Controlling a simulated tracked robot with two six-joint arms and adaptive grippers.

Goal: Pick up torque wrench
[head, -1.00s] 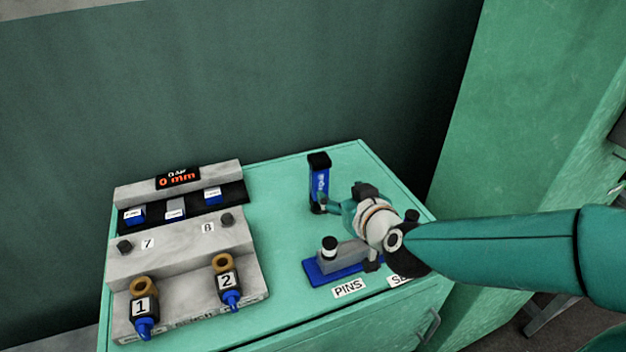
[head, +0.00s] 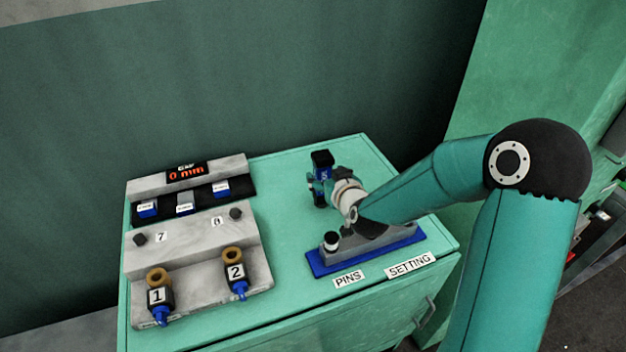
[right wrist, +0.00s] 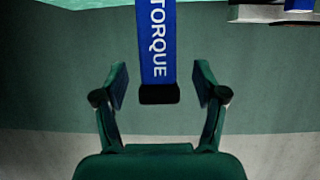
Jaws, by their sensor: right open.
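The torque wrench (head: 320,174) stands at the back of the green cabinet top, a blue body with a black upper end. In the right wrist view its blue part, lettered TORQUE (right wrist: 156,42), hangs between the finger pads, its black end near the pad tips. My right gripper (right wrist: 160,92) is open, one finger on each side of the wrench, with a gap on both sides. In the head view the right gripper (head: 324,187) is small and partly hidden by its own wrist, close to the wrench. My left gripper is not in view.
The green cabinet top (head: 285,235) carries a grey press fixture (head: 185,245) at left, with parts numbered 1 and 2. A blue-based block with a black knob (head: 331,240) stands in front of the wrench, behind the PINS label (head: 348,278) and SETTING label (head: 410,264). A wall rises behind.

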